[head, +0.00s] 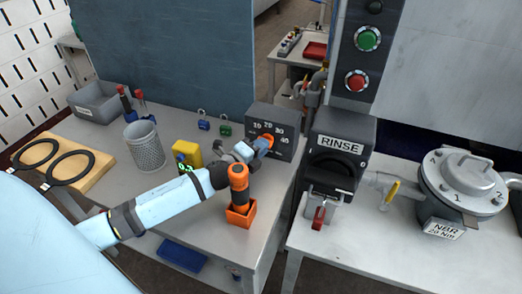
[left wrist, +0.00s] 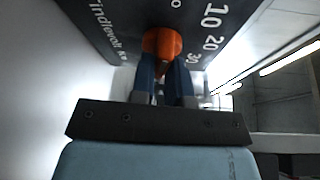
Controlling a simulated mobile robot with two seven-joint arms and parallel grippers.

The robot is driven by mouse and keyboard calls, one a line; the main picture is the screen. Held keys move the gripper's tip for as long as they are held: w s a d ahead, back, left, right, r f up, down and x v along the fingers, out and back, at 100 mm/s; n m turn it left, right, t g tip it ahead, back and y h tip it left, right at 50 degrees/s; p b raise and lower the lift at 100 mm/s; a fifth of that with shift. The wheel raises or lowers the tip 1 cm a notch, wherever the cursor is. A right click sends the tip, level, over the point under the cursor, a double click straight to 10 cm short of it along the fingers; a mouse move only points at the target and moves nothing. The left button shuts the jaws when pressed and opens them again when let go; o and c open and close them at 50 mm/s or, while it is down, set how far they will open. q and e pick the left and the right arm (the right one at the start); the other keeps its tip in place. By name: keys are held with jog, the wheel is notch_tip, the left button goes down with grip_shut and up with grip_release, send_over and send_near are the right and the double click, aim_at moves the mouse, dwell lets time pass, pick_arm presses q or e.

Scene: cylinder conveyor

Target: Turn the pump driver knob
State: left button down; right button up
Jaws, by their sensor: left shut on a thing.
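The pump driver is a dark grey box (head: 288,122) with a dial scale marked in tens, standing at the back right of the left table. Its orange knob (head: 267,137) sits on the front face. The left wrist view shows the knob (left wrist: 162,43) close up, with scale numbers to its right. My left gripper (head: 262,146) reaches it from the left; in the left wrist view its two blue fingers (left wrist: 163,72) are shut on the knob, one on each side. The fingers partly hide the knob in the head view. My right gripper is not in view.
An orange-and-black tool in an orange holder (head: 240,215) stands just below my left wrist. A yellow item (head: 187,154), a mesh cup (head: 145,146) and padlocks (head: 204,124) are nearby. The RINSE unit (head: 340,150) stands right of the driver. The front of the left table has bare room.

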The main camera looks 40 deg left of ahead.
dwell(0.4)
pick_arm(q)
jog(key=c, duration=1.1)
grip_release()
